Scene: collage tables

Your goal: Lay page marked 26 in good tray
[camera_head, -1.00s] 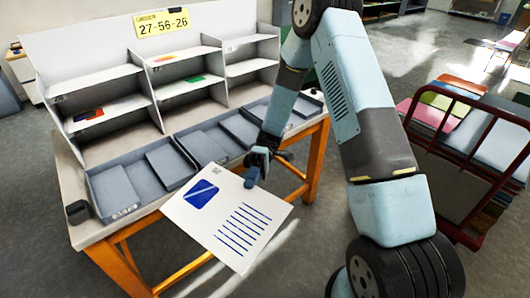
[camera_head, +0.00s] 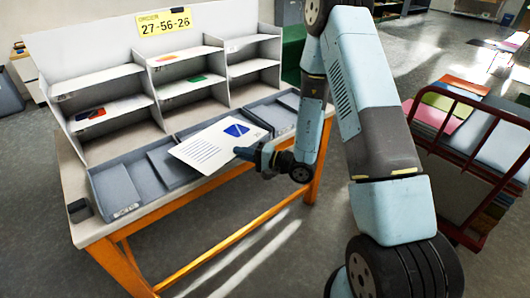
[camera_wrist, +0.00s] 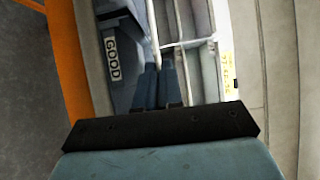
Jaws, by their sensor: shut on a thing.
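My gripper (camera_head: 243,153) is shut on the lower right edge of a white page (camera_head: 203,152) with a blue square and text lines. The page is held above the front of the table, covering part of the middle tray (camera_head: 187,135). No number on it is readable. In the wrist view, my gripper's fingers (camera_wrist: 158,88) are close together, with a thin white edge running up from them, probably the page seen edge-on. In the head view, the left tray (camera_head: 128,209) bears a label too small to read.
A shelf unit (camera_head: 150,68) stands behind the trays, with coloured cards on some shelves and a yellow sign (camera_head: 164,22) reading 27-56-26. A right tray (camera_head: 275,113) lies beyond the page. A red-framed cart (camera_head: 470,150) with coloured sheets stands at the right.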

